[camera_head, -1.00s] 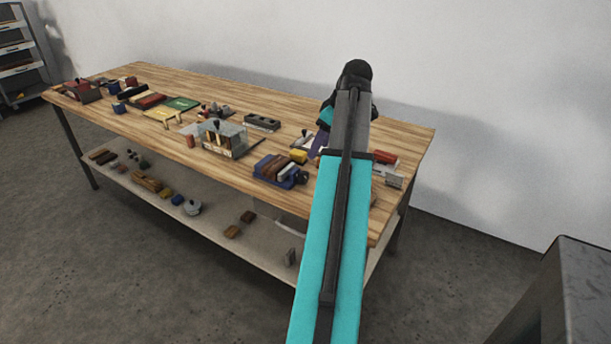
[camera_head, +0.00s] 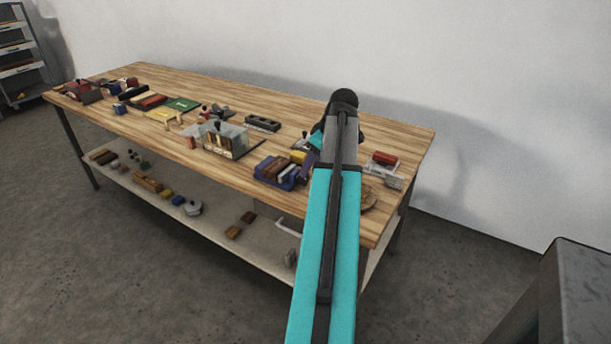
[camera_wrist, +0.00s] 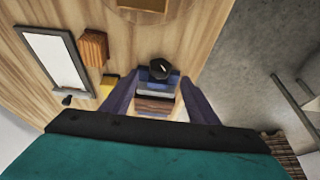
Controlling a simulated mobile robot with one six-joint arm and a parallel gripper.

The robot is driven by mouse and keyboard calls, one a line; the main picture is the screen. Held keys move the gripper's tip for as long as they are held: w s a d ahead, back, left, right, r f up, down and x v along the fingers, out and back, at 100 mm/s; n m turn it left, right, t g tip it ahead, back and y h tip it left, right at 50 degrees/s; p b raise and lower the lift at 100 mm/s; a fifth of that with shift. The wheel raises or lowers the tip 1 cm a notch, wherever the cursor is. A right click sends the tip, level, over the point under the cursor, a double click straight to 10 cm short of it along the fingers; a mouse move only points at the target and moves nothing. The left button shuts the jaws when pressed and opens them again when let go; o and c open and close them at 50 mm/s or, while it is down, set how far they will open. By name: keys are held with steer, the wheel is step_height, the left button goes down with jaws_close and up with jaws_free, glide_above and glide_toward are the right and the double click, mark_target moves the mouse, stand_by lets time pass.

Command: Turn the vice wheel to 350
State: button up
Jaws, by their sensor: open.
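A dark faceted knob (camera_wrist: 160,68), which looks like the vice wheel, sits at the end of a blue vice-like holder (camera_wrist: 158,83) with brown and grey slats in it. In the head view the blue holder (camera_head: 287,183) stands near the table's front edge, and its knob end is hidden by my arm. My gripper (camera_wrist: 156,82) is open above it. Its purple fingers lie to either side of the holder in the wrist view, with the knob just beyond the tips. I cannot tell whether they touch anything. In the head view a purple finger (camera_head: 306,166) shows beside my arm. No dial reading is legible.
A yellow block (camera_head: 298,157) stands close behind the holder. A red block on a pale fixture (camera_head: 384,160) and a round wooden disc (camera_head: 369,197) are to the right. A glass-sided box (camera_head: 226,139) and several small items fill the table's left. A grey cabinet (camera_head: 570,295) stands lower right.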

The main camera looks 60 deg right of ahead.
mark_target(298, 177)
steer(key=shift+p+x, duration=0.3)
steer(key=shift+x, duration=2.6)
steer(key=c, duration=0.9)
steer(key=shift+a+f, duration=0.1)
steer(key=shift+a, duration=0.3)
steer(key=shift+c, duration=0.7)
steer(key=shift+d, duration=0.35)
steer(key=shift+d+p, duration=0.1)
steer(key=shift+p, duration=0.2)
